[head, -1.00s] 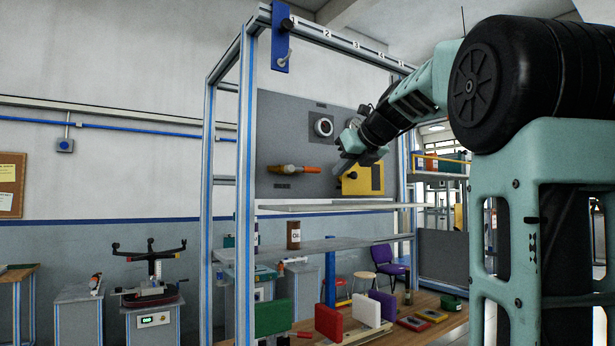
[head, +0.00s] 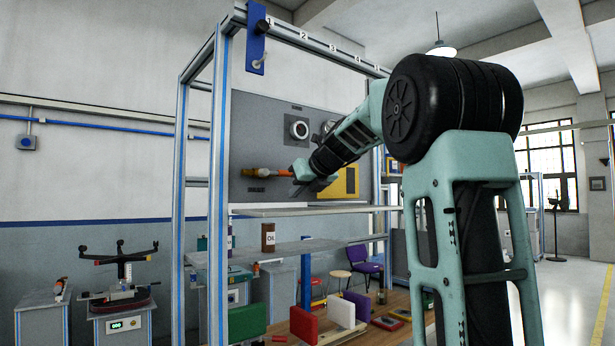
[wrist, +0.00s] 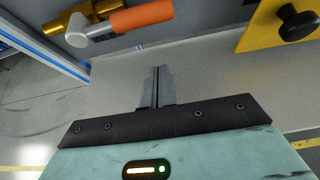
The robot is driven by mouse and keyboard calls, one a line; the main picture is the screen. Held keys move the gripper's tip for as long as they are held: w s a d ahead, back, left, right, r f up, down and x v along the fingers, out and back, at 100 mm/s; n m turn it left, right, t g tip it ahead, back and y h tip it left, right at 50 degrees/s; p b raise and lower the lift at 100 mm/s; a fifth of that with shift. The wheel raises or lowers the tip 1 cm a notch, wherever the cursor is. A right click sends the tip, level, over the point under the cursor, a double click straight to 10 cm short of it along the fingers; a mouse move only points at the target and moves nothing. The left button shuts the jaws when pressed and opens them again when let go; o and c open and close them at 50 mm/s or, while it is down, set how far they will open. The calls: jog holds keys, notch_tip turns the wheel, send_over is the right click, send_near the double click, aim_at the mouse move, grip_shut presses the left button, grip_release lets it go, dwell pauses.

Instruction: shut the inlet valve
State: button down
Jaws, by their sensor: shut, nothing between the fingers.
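The inlet valve is most likely the brass valve (head: 248,172) with an orange lever handle (head: 271,173) on the grey back panel. The handle lies about level and points right. In the wrist view the orange handle (wrist: 143,17) crosses the top, with the brass body (wrist: 92,10) and a pale grey end piece (wrist: 90,31) to its left. My gripper (head: 298,178) is close to the handle's right end. In the wrist view my gripper (wrist: 158,72) has its fingers together, empty, below the handle with a gap in the picture. Contact cannot be judged from the head view.
A yellow plate (head: 350,180) with a black knob (wrist: 298,22) sits just right of my gripper. A round gauge (head: 299,129) is above. A pale shelf (head: 290,211) runs below the panel. The blue-edged frame post (head: 221,150) stands to the left.

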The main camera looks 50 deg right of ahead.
aim_at(281, 173)
jog(key=shift+x, duration=0.8)
notch_tip(281, 173, up, 3)
jog(key=shift+w+r+p, duration=0.15)
jog(key=shift+p, duration=0.9)
jog(key=shift+w+d+r, duration=0.15)
jog(key=shift+w+r, duration=0.05)
jog(key=shift+r, duration=0.1)
jog(key=shift+r, duration=0.15)
jog(key=shift+r+p, duration=0.1)
jog(key=shift+p, duration=0.3)
